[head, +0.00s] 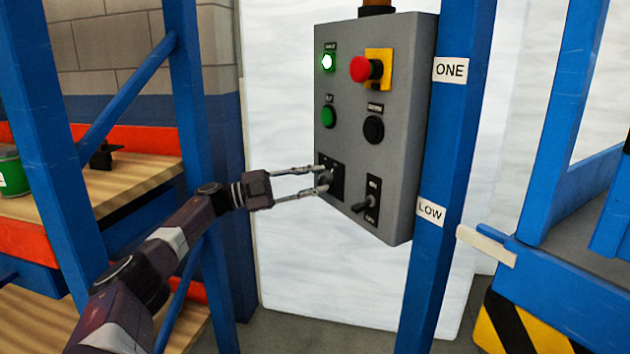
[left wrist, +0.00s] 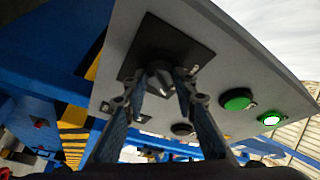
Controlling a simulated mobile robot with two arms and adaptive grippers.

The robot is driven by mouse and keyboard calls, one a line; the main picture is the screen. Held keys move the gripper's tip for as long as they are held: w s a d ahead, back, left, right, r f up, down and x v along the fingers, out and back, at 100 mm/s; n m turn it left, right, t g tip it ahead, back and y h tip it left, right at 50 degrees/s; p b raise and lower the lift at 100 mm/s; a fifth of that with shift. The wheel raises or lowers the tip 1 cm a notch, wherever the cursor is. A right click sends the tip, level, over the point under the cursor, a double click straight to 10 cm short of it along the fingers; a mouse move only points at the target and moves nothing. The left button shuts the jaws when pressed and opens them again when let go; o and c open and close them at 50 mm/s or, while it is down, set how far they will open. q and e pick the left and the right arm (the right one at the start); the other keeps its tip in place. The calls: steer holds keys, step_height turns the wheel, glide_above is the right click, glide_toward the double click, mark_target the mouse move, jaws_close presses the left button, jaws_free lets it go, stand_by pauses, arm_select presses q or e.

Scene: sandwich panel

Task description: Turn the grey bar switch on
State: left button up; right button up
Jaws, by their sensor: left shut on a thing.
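The grey control panel (head: 352,205) hangs beside a blue post in the head view. The grey bar switch (left wrist: 158,74) sits on a square black plate (left wrist: 145,42) at the panel's lower left. In the head view the plate (head: 337,184) is partly hidden by my fingers. My left gripper (head: 323,178) reaches in from the left and is shut on the bar switch, one finger on each side of it. The fingers also show in the left wrist view (left wrist: 160,98). The small markings around the switch are too small to read. My right gripper is not in view.
The panel also carries a lit green lamp (head: 327,63), a green button (head: 328,116), a red mushroom button (head: 362,69), a black knob (head: 373,129) and a toggle lever (head: 366,203). A blue rack with wooden shelves (head: 125,186) stands on the left.

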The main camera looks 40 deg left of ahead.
arm_select(q)
steer(key=shift+d+f, duration=0.1)
steer(key=o, duration=1.1)
steer(key=v, duration=0.7)
steer(key=shift+s+a, duration=0.2)
